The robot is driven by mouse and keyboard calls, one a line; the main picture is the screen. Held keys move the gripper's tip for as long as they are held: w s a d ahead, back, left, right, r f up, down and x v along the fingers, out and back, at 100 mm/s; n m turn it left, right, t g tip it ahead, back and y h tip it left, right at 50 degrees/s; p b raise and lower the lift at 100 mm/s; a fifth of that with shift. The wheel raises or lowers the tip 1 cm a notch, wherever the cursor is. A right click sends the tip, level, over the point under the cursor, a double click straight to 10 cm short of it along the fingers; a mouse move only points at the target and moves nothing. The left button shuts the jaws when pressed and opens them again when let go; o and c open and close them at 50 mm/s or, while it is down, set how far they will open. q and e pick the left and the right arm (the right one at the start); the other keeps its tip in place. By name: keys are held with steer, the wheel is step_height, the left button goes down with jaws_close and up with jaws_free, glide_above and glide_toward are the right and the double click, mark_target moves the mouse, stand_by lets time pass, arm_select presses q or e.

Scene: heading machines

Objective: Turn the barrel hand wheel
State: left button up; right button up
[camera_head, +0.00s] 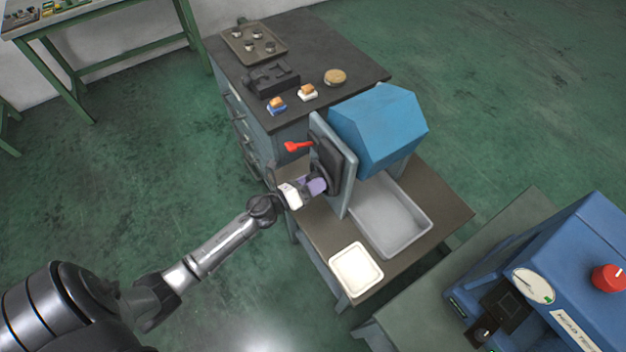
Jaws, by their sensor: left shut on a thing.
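The machine with a blue faceted body (380,128) stands on a brown-topped bench. A grey upright plate (346,170) is on its left side, with a dark round part (326,160) and a red-knobbed lever (297,146) on the side facing my arm. The hand wheel is hard to make out; the dark round part may be it. My left gripper (318,186) reaches in from the lower left and is shut at the lower edge of this dark part. The exact contact is small and partly hidden by the gripper. My right gripper is not in view.
A grey tray (425,232) and a white tray (357,270) sit on the brown bench. Behind is a dark-topped cabinet (345,62) with small parts and a tray of pieces. A blue machine with a gauge (533,286) stands at the lower right. Green floor lies open at the left.

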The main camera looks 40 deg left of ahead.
arm_select(q)
steer(key=n+p, duration=0.2)
steer(key=n, duration=0.3)
steer(key=shift+n, duration=0.3)
steer(key=n+p, duration=0.2)
steer(key=n, duration=0.3)
steer(key=shift+n+p, duration=0.3)
steer(key=shift+p, duration=0.1)
steer(key=n+p, duration=0.2)
steer(key=n, duration=0.4)
steer(key=shift+p, duration=0.4)
steer(key=n+p, duration=0.1)
steer(key=n, duration=0.3)
steer(key=shift+f, duration=0.1)
steer(key=shift+n, duration=0.4)
steer(key=o, duration=0.9)
